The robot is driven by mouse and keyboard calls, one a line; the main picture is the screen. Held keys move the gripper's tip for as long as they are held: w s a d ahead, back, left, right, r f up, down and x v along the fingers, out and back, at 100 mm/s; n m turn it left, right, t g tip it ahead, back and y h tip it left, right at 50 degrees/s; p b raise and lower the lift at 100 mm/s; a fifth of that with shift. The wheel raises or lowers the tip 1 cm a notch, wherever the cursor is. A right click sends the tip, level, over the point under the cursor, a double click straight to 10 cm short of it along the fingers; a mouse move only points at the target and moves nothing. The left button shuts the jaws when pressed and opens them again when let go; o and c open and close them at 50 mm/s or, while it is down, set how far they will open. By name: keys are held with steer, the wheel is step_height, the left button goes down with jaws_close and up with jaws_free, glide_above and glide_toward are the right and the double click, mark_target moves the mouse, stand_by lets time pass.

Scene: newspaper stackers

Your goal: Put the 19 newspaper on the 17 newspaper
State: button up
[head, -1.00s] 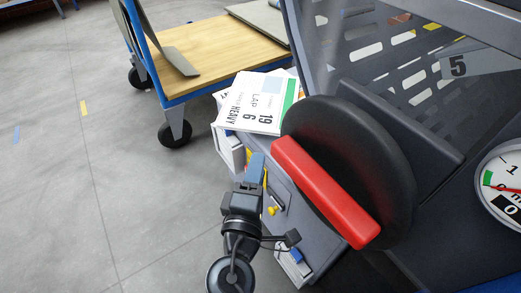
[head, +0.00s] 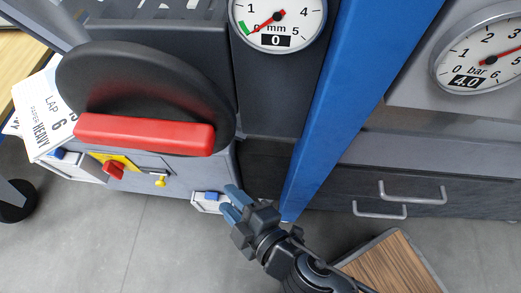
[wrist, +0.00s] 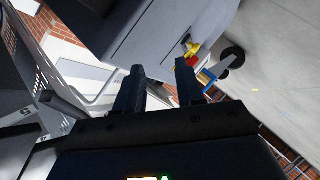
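A white newspaper (head: 44,122) lies at the left edge of the head view, printed "LAP", "6" and "HEAVY". Its right part is hidden behind the black round disc; the number 19 does not show now. No newspaper marked 17 can be made out. My gripper (head: 231,202) is open and empty, low in front of the grey cabinet and well to the right of the newspaper. In the wrist view its two dark fingers (wrist: 159,78) stand apart with nothing between them.
The black disc (head: 150,82) with a red bar (head: 145,134) juts out between my gripper and the newspaper. A blue post (head: 345,100) and drawers with handles (head: 412,195) stand to the right. A wooden-topped box (head: 390,265) is at the lower right. Grey floor (head: 150,250) is open at lower left.

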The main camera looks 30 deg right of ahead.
steer(key=s+d+r+m+t+h, duration=0.1)
steer(key=s+d+r+m+h, duration=0.2)
steer(key=s+d+r+m, duration=1)
steer(key=s+d+r, duration=0.2)
steer(key=s+d, duration=0.3)
steer(key=shift+s+r+h, duration=0.25)
steer(key=shift+s+h, duration=0.05)
steer(key=shift+s, duration=0.1)
